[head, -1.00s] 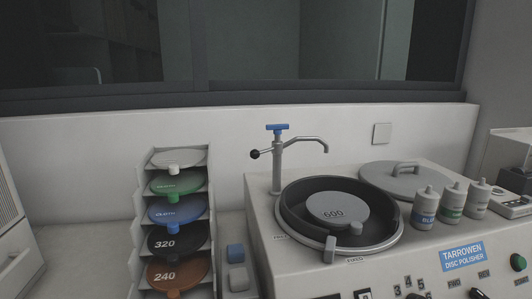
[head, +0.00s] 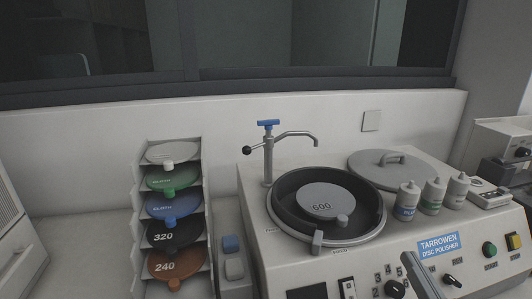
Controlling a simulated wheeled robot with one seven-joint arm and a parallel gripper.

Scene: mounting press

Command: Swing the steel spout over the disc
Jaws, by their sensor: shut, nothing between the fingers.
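The steel spout (head: 295,135) reaches right from an upright post at the back left of the polisher's bowl. Its bent tip hangs above and behind the bowl's back rim in the picture, not in front of the disc. The post has a blue cross handle (head: 268,123) on top and a black ball knob (head: 247,150) on the left. The grey disc marked 600 (head: 322,204) lies in the dark round bowl (head: 282,213). A narrow grey end of my gripper (head: 411,258) shows at the bottom right, shut, in front of the control panel and apart from the spout. The rest of it is out of view.
A grey lid (head: 380,179) and several small bottles (head: 432,196) stand right of the bowl. A rack of coloured discs (head: 208,240) stands at left. The wall (head: 90,150) is close behind the spout. The space above the bowl is clear.

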